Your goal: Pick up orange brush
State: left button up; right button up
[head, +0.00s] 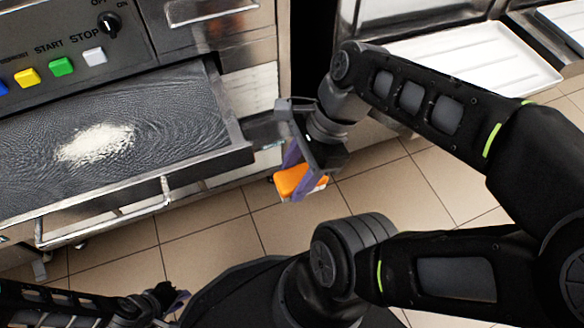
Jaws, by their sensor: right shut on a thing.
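The orange brush (290,180) has an orange body with a pale strip along its lower edge. My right gripper (302,178) is shut on it, with its purple fingers on either side. The gripper holds it in front of the machine, to the right of the open drawer. Part of the brush is hidden by the fingers. My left gripper (178,300) is low at the bottom left, far from the brush. Only a small purple finger part shows, and its opening cannot be made out.
An open metal drawer (241,155) with a heap of white powder (97,144) juts from the machine at left. A control panel (60,45) with coloured buttons and a knob is above it. White trays (480,62) lie at the upper right. Tiled floor (215,222) is clear below the drawer.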

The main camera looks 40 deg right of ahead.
dwell(0.5)
jog(key=o, duration=0.8)
jog(key=c, duration=0.6)
